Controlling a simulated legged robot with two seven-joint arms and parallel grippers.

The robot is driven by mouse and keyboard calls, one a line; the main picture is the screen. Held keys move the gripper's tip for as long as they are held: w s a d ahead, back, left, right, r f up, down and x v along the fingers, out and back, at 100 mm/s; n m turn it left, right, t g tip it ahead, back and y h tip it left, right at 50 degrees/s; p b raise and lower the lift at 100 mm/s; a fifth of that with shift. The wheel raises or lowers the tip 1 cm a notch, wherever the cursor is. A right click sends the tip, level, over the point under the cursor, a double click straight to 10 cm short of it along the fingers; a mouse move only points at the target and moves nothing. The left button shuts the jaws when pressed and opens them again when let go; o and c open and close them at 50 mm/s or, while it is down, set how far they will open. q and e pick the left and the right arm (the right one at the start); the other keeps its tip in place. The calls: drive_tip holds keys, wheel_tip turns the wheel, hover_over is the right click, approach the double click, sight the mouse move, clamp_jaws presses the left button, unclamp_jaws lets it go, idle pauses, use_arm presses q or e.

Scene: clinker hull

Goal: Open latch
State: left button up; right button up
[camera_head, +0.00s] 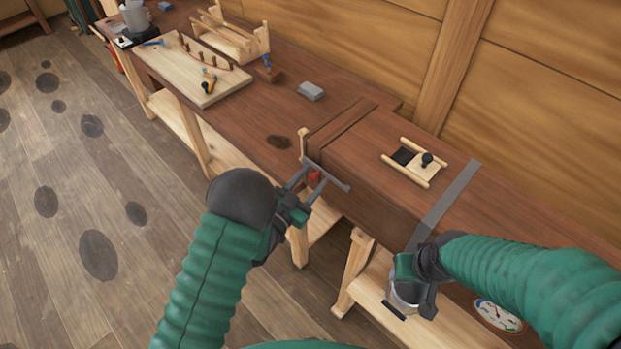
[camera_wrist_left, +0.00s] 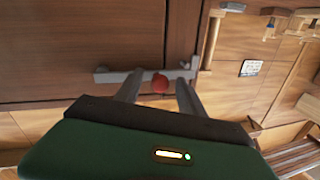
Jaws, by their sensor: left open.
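Whether the fingertips touch the bar is unclear. My right gripper (camera_head: 408,298) hangs low at the front of the bench, by a grey metallic shape; its jaws are hard to make out.
A grey block (camera_head: 311,91), a board with pegs (camera_head: 190,72) and a wooden rack (camera_head: 232,38) stand further back. A round gauge (camera_head: 498,314) is at lower right.

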use_arm(q)
drive_tip(key=shift+c, duration=0.5)
clamp_jaws()
idle(0.8)
